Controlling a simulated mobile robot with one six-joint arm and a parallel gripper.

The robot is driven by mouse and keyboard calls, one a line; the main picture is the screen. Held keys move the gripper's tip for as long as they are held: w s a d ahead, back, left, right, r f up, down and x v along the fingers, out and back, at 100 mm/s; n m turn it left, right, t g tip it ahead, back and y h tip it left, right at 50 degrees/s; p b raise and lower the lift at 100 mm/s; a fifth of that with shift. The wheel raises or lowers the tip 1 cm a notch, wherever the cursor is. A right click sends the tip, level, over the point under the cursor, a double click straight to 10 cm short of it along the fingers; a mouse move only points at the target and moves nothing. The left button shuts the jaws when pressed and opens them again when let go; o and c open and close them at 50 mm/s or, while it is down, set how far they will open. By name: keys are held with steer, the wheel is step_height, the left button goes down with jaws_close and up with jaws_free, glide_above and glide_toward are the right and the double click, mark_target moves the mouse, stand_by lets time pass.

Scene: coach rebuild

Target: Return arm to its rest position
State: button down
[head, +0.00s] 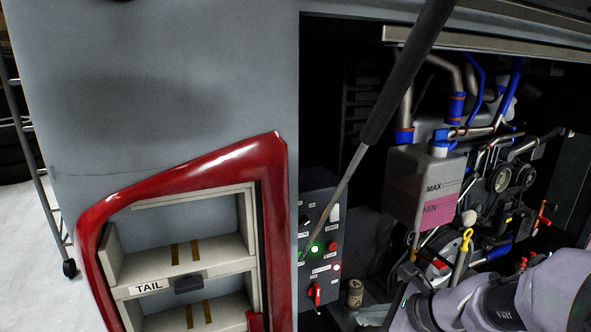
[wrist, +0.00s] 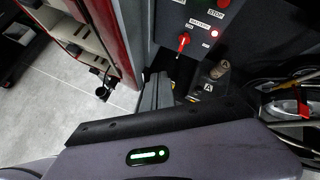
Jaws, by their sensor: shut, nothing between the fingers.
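My arm (head: 545,295) reaches in from the lower right of the head view, in front of the engine bay. My gripper (wrist: 157,92) shows in the wrist view as two grey fingers beyond the dark wrist housing with its green light. The fingers are together with nothing between them. They point toward the floor of the bay, left of a small brown-topped part (wrist: 220,70) marked A, and appear apart from it. In the head view the fingers are mostly lost at the lower edge.
A control panel (head: 319,215) with a red switch (head: 316,293) and lit lamps stands left of my gripper. A reservoir (head: 425,180) marked MAX and MIN, hoses and a yellow-handled dipstick (head: 466,240) crowd the bay. A gas strut (head: 395,90) crosses above. A red-framed TAIL compartment (head: 110,200) is left.

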steer(key=s+a+n+g+h+b, duration=0.1)
steer(key=s+a+n+g+b, duration=0.1)
steer(key=s+a+n+b, duration=0.45)
steer(key=s+d+f+n+h+b, duration=0.1)
steer(key=s+f+n+h+b, duration=0.1)
steer(key=s+n, duration=1.1)
steer(key=shift+s+d+f+t+h, duration=0.2)
steer(key=shift+s+t+h, duration=0.3)
steer(key=shift+s, duration=0.4)
stand_by(0.7)
